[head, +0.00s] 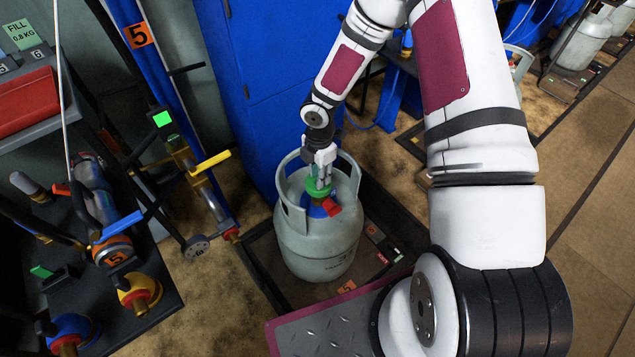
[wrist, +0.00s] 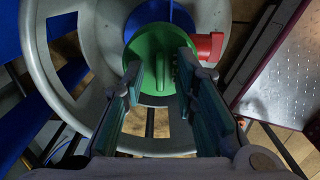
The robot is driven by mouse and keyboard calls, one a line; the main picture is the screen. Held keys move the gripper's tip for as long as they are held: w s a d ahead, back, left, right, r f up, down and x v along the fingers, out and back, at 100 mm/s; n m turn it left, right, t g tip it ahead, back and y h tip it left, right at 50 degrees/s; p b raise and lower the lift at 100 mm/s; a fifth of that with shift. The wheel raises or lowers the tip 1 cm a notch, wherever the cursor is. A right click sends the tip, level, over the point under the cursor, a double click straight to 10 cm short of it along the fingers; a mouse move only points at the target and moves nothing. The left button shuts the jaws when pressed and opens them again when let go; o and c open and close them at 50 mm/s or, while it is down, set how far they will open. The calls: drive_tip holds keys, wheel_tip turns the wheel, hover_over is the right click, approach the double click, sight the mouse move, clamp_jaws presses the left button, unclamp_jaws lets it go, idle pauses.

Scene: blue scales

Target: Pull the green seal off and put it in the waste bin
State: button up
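The green seal (head: 319,188) is a round cap with a raised tab, on the blue valve (head: 317,208) at the top of a grey gas cylinder (head: 312,244). It also shows in the wrist view (wrist: 147,52). My gripper (head: 320,176) is above the seal, inside the cylinder's collar. In the wrist view my gripper's fingers (wrist: 160,76) are open on either side of the tab, with a visible gap at each side. A red valve part (wrist: 209,47) sits just right of the seal. I see no waste bin that I can make out.
The grey collar (head: 346,174) rises around the valve. The cylinder stands on a dark scale platform (head: 285,285). A blue cabinet (head: 265,85) is close behind. A filling hose head with a yellow lever (head: 210,162) hangs to the left, above open floor.

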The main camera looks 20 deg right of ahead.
clamp_jaws()
drive_tip(key=shift+r, duration=0.25)
drive_tip(key=shift+r+p, duration=0.35)
drive_tip(key=shift+p, duration=0.1)
drive_tip(key=shift+r+p, duration=0.75)
drive_tip(key=shift+r, duration=0.25)
drive_tip(key=shift+r+p, duration=2)
drive_tip(key=shift+r, duration=0.95)
